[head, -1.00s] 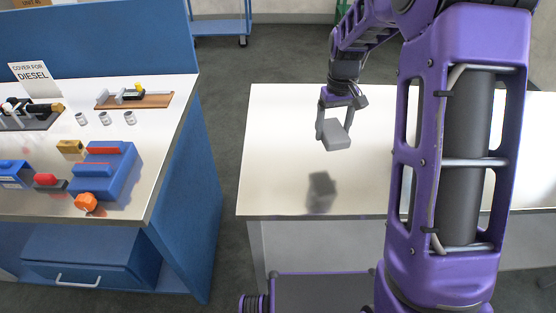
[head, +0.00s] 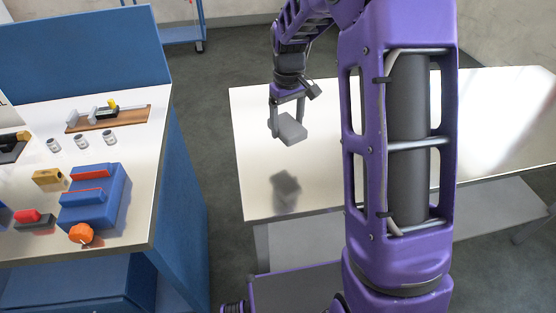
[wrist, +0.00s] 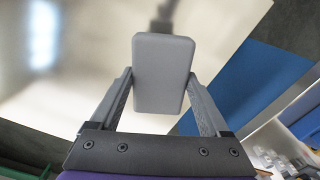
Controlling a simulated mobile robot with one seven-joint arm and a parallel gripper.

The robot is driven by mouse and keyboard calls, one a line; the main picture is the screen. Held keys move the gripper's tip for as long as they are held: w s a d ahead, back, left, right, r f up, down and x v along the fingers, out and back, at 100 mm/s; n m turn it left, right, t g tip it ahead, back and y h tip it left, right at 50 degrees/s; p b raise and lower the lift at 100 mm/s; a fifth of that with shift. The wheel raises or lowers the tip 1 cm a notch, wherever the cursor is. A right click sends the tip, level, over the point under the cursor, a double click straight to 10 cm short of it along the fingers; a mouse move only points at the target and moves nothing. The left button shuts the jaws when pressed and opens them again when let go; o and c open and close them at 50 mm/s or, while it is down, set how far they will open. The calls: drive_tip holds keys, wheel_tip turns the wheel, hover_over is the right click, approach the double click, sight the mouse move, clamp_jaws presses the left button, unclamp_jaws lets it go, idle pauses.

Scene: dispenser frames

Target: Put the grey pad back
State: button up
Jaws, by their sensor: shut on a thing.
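The grey pad (head: 291,130) is a small rounded block held in the air above the white table (head: 330,185). My gripper (head: 287,112) is shut on it, one finger at each side. In the wrist view the pad (wrist: 164,75) sits upright between the two fingers of my gripper (wrist: 163,90). The pad's shadow or reflection (head: 286,188) shows on the table top below, apart from the pad.
At left a blue workbench (head: 185,190) holds a blue block with red strips (head: 95,205), an orange knob (head: 82,234), a brass block (head: 47,177), several small metal cylinders (head: 81,139) and a wooden board (head: 130,118). A floor gap separates bench and table. The visible table top is clear.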

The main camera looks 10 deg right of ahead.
sight(286, 160)
wheel_tip(286, 160, down, 10)
drive_tip(key=shift+a+r, duration=0.1)
idle(0.4)
drive_tip(key=shift+b, duration=0.3)
drive_tip(key=shift+f, duration=0.3)
drive_tip(key=o, duration=1.2)
drive_tip(key=shift+r, duration=0.1)
drive_tip(key=shift+c, duration=0.2)
wheel_tip(286, 160, up, 12)
drive_tip(key=shift+r+p, duration=0.15)
drive_tip(key=shift+p, duration=0.3)
